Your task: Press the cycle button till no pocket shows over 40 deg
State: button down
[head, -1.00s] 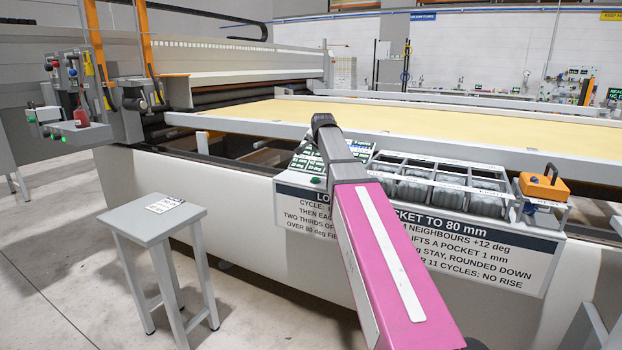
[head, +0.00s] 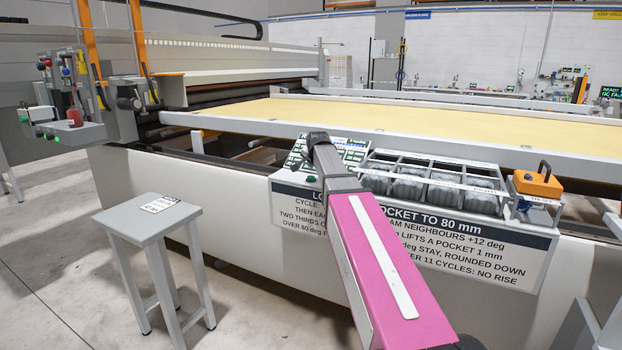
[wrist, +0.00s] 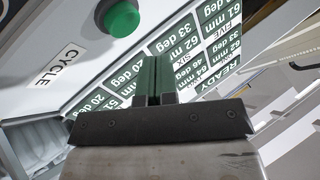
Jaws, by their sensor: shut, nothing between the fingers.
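The green cycle button (wrist: 121,17) stands on a white panel beside a "CYCLE" label (wrist: 57,65) in the wrist view. My gripper (wrist: 160,80) is shut and empty, its fingertips over the readout display (wrist: 200,50), apart from the button in the picture. The display has dark green cells with mm and deg values, turned sideways. I read 33 deg twice, 20 deg and what looks like 46 deg; other cells are cut off or covered by my fingers. In the head view my gripper (head: 317,140) is over the display (head: 352,152), partly hiding it.
A row of grey pockets (head: 408,188) sits right of the display, with an orange-topped device (head: 538,183) beyond. A printed sign (head: 470,235) hangs below. A grey stool (head: 150,220) stands at left.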

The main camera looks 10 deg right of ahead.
aim_at(312, 177)
jog(key=shift+f, duration=0.9)
jog(key=shift+f, duration=0.15)
dwell(1.4)
jog(key=shift+f, duration=0.3)
jog(key=shift+f, duration=0.5)
dwell(1.0)
jog(key=shift+r, duration=1.05)
jog(key=shift+r, duration=2.45)
